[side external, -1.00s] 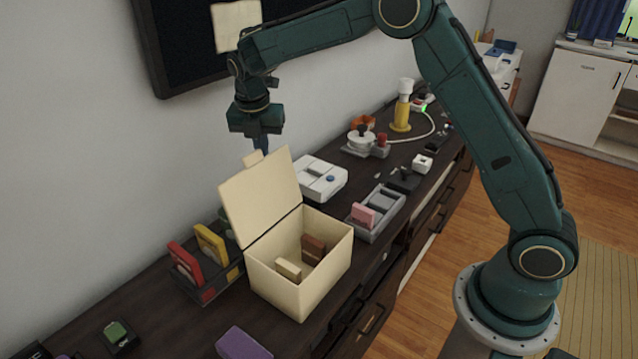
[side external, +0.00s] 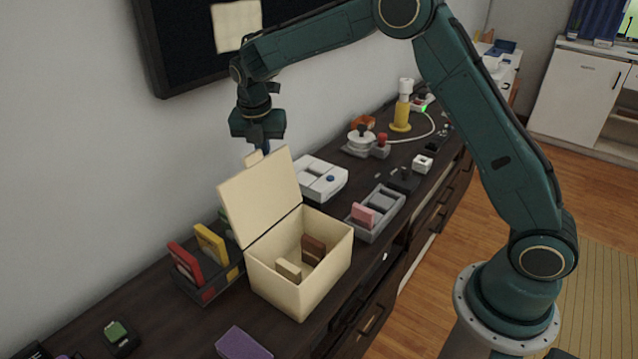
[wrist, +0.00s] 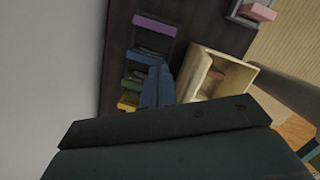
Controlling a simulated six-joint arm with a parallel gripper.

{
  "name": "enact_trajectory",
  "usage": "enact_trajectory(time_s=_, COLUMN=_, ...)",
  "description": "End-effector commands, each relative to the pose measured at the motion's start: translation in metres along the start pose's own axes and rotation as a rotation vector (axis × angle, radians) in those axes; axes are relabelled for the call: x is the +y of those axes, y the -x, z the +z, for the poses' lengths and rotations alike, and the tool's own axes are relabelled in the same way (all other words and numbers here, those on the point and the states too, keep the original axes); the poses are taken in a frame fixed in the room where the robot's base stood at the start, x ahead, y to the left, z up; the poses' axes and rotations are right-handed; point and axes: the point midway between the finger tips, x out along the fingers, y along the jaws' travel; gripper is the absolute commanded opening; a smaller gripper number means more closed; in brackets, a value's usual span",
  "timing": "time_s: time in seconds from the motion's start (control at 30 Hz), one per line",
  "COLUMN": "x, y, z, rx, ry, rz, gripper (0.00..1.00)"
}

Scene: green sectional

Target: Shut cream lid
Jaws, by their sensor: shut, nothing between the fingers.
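The cream box (side external: 280,279) stands on the dark cabinet top with its cream lid (side external: 262,200) raised open, leaning back toward the wall. A brown block (side external: 313,248) and a cream block (side external: 289,270) are inside the box. My gripper (side external: 266,148) is shut and empty, pointing down just behind the top edge of the lid, by its small tab (side external: 253,158). I cannot tell if it touches the lid. In the wrist view my gripper (wrist: 158,72) reaches down beside the open cream box (wrist: 222,72); the lid is hard to make out there.
A rack with red and yellow cartridges (side external: 210,243) stands left of the box. A white console (side external: 322,180) is behind it, and a grey tray with a pink cartridge (side external: 362,214) is to its right. A purple block (side external: 242,345) lies in front. The wall is close behind.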

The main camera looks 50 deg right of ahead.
Motion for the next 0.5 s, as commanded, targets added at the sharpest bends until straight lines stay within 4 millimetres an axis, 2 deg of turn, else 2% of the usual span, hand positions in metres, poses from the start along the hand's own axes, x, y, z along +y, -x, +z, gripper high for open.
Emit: enact_trajectory(time_s=0.5, x=-0.016, y=0.002, z=-0.009, rx=0.000, ry=0.000, rz=-0.001, gripper=0.00)
